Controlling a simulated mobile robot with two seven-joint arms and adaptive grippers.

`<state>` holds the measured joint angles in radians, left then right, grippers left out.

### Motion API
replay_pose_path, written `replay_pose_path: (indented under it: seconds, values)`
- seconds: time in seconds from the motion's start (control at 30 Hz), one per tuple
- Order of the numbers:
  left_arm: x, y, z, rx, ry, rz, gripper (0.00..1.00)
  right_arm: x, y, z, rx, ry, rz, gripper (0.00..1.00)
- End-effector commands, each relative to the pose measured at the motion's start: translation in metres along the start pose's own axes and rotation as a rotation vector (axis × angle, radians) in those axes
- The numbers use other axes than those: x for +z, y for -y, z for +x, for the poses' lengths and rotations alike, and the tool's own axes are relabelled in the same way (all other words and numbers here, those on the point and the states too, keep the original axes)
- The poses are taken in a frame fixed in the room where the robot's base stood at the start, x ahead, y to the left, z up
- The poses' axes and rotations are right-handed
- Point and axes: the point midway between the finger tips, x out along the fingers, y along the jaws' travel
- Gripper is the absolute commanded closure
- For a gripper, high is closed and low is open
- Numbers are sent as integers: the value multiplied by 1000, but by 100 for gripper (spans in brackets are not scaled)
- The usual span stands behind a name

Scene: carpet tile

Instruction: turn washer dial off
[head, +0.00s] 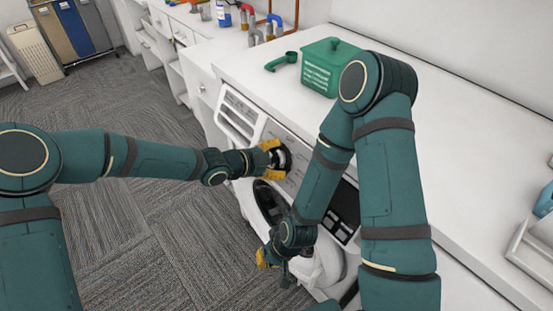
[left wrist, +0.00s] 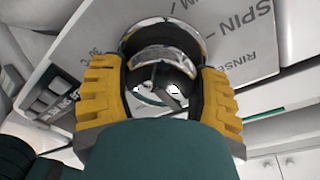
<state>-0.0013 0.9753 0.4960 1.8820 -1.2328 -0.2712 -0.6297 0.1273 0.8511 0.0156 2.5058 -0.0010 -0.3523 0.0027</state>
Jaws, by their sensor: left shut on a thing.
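The washer (head: 262,205) is white, with a round door low on its front and a grey control panel above. My left gripper (head: 274,158) is shut on the dark, chrome-rimmed washer dial (head: 285,157) on that panel. In the left wrist view the yellow fingers are on both sides of the dial (left wrist: 160,35). The words SPIN and RINSE show on the panel plate around it. The dial's pointer setting cannot be read. My right gripper (head: 271,258) hangs low in front of the washer door, partly hidden by its own arm; its jaws are unclear.
A white counter (head: 455,130) runs above the washer. A green box (head: 323,70) and a green scoop (head: 281,61) stand on it. A blue-capped bottle (head: 223,14) is farther back. The carpet (head: 160,230) in front of the washer is clear.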

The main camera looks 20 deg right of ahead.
Motion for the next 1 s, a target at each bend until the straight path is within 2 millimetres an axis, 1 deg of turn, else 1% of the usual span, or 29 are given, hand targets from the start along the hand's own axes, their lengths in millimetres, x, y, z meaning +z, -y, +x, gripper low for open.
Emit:
replay_pose_path:
  seconds: [0.07, 0.1, 0.17, 0.2, 0.5, 0.63, 0.77, 1.0]
  values:
    - [0, 0, 0, 1, 0, -1, 72, 0, 0, 0, 0, 0, 0, 100]
    - [0, 0, 0, 1, 0, -1, 27, 0, 0, 0, 0, 0, 0, 100]
    - [0, 0, 0, 1, 0, -1, 6, 0, 0, 0, 0, 0, 0, 100]
    - [0, 0, 0, 1, 0, -1, 3, 0, 0, 0, 0, 0, 0, 100]
    - [0, 0, -1, 0, 0, -2, 3, 0, 0, 0, 0, 0, 0, 100]
    - [1, 1, -11, -2, 1, -1, 3, 0, 0, 0, 0, 0, 0, 100]
    - [1, 1, -32, -3, 2, -2, 3, 0, 0, 0, 0, 0, 0, 100]
    - [1, 1, -82, -3, 3, 0, 3, 0, 0, 0, 0, 0, 0, 100]
